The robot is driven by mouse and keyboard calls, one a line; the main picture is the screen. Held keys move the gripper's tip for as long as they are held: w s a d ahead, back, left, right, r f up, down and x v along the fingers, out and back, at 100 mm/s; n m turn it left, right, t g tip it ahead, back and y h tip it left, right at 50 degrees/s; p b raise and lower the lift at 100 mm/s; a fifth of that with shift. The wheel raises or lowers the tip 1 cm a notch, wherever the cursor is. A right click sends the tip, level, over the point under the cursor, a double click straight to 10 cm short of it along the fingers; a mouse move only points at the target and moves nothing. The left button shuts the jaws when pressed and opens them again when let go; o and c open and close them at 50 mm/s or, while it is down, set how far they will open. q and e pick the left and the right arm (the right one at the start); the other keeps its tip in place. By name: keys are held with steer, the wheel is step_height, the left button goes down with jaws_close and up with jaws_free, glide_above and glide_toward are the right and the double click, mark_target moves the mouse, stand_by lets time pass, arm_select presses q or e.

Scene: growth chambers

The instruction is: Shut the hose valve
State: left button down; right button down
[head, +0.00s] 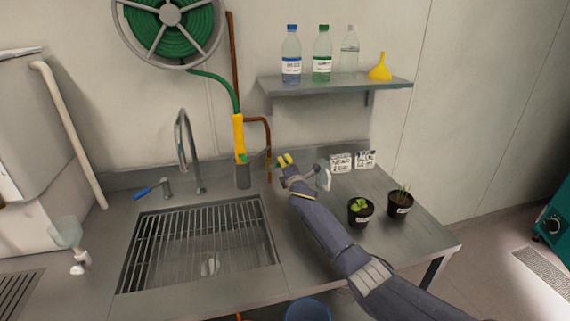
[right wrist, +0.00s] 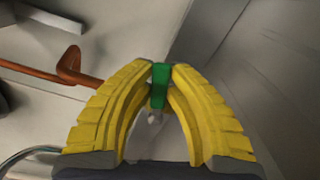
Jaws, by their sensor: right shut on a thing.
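My right gripper (head: 285,160) reaches up to the wall behind the bench, just right of the yellow hose nozzle. In the right wrist view its yellow fingers (right wrist: 160,75) are closed on a green valve handle (right wrist: 160,86). The fingers hide part of the handle, and I cannot tell its exact angle. A copper pipe (head: 268,135) runs down near the valve and also shows in the right wrist view (right wrist: 70,66). The green hose (head: 215,79) hangs from a wall reel (head: 170,15) and meets the yellow nozzle (head: 239,138), which stands in a grey holder. My left gripper is not in view.
A sink with a grate (head: 200,245) and a curved tap (head: 183,140) lie to the left. Two potted plants (head: 361,212) (head: 400,203) stand close to my right forearm. A wall shelf (head: 340,86) holds bottles and a yellow funnel. A blue bucket (head: 307,311) is in front.

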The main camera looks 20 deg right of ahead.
stand_by(0.3)
steer(key=shift+d+f+m, duration=0.1)
steer(key=shift+f+m, duration=0.3)
steer(key=shift+m, duration=0.45)
steer(key=shift+f+m, duration=0.4)
steer(key=shift+m, duration=0.45)
steer(key=c, duration=1.3)
jaws_free()
steer(key=shift+c, duration=0.2)
steer(key=shift+s+a, duration=0.2)
steer(key=shift+s, duration=2.8)
steer(key=shift+s+a, duration=0.15)
steer(key=shift+s, duration=2.85)
